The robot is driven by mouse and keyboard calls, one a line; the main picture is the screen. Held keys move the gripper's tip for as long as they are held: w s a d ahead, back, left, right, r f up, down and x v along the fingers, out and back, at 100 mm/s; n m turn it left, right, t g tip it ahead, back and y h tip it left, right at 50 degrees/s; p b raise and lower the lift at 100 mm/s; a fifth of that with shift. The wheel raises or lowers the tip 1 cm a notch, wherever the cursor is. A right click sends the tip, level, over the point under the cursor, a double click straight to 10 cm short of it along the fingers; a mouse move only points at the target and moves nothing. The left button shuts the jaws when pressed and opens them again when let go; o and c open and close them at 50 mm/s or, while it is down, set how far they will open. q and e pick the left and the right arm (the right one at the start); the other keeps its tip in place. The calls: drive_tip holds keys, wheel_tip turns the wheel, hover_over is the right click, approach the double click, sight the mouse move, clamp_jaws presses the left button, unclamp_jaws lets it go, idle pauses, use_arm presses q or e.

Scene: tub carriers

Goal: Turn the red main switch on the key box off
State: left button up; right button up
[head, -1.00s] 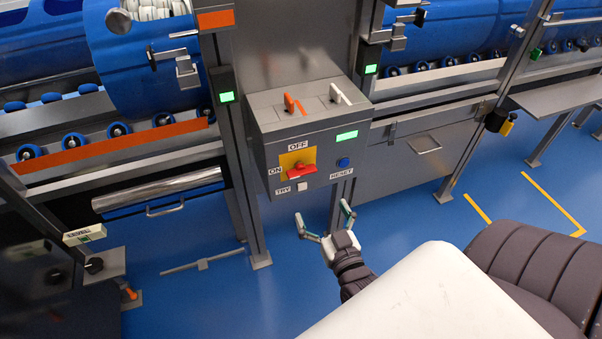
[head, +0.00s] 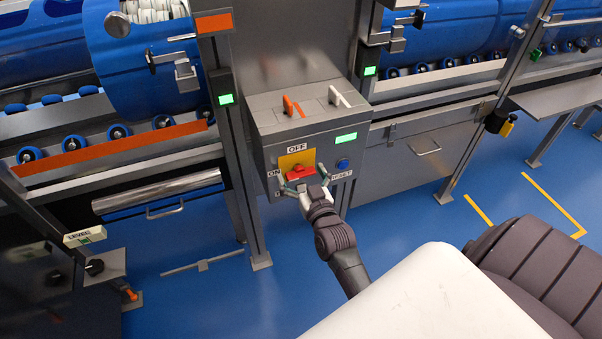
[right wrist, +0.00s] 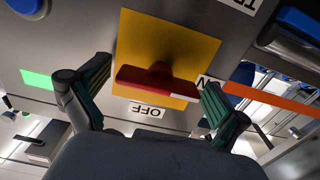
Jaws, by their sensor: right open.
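The grey key box (head: 262,118) stands between the blue tubs, with a red main switch (head: 300,172) on a yellow plate (head: 297,158) on its front. In the right wrist view, which is upside down, the red switch (right wrist: 150,80) is a bar lying across the plate, its pale tip toward the ON label. The OFF label (right wrist: 146,109) is off to the bar's side. My right gripper (head: 304,182) is open in front of the switch, one finger near each end of the bar. I cannot tell whether either finger touches it. My left gripper is not in view.
An orange key handle (head: 292,107) and a white one (head: 337,97) stand on the box's top. A blue RESET button (head: 342,164) is right of the switch; a green display (head: 346,138) is above it. Steel posts flank the box. Blue floor (head: 400,225) is open in front.

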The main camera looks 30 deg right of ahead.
drive_tip(key=c, duration=1)
